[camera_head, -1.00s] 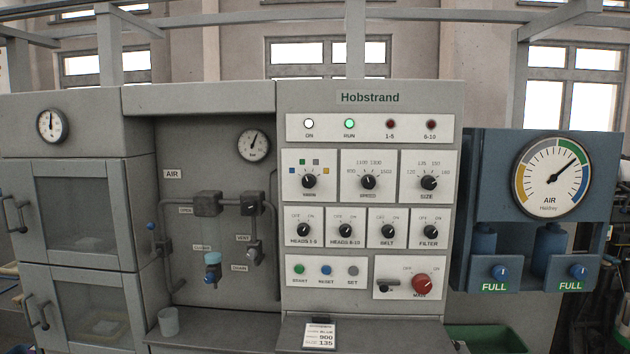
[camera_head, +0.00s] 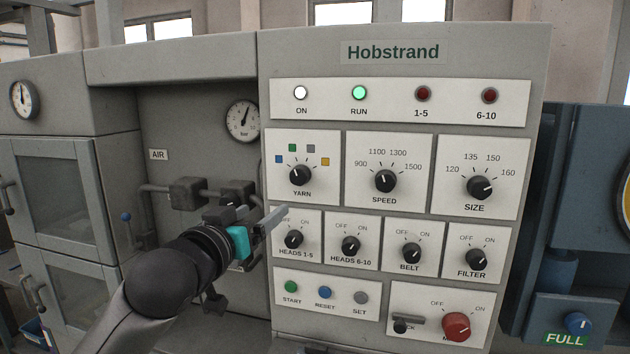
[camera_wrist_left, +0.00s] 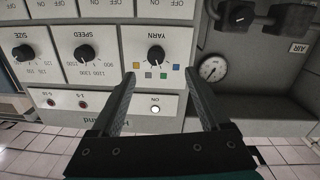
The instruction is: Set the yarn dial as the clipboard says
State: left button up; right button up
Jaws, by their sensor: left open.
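The yarn dial (camera_head: 300,175) is a black knob on a white plate at the panel's upper left. Its white mark points up and slightly left, seemingly towards the green square (camera_head: 292,147). Blue, grey and yellow squares also ring it. My left gripper (camera_head: 262,217) is open and empty, below and left of the dial, apart from it. In the left wrist view, which is upside down, the dial (camera_wrist_left: 155,55) shows just beyond the two open fingers (camera_wrist_left: 160,78). The clipboard is out of view now. My right gripper is not in view.
The speed dial (camera_head: 385,181) sits right of the yarn dial, and the heads 1-5 dial (camera_head: 293,239) is below it, close to my gripper. Left of the panel is a recess with pipes and a gauge (camera_head: 242,121). The space before the upper panel is clear.

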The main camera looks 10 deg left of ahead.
pick_arm(q)
notch_tip(320, 180, up, 2)
jog(key=p, duration=0.1)
send_near(297, 177)
jog(key=shift+w+d+f+p, duration=0.15)
jog(key=shift+w+p, duration=0.3)
jog(key=shift+w, duration=1.65)
jog(key=shift+w+d+p, duration=0.15)
jog(key=shift+w+p, duration=0.25)
jog(key=shift+w, duration=1.7)
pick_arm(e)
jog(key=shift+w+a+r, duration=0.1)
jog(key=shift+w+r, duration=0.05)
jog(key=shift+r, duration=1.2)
pick_arm(q)
jog(key=shift+c, duration=0.2)
grip_shut()
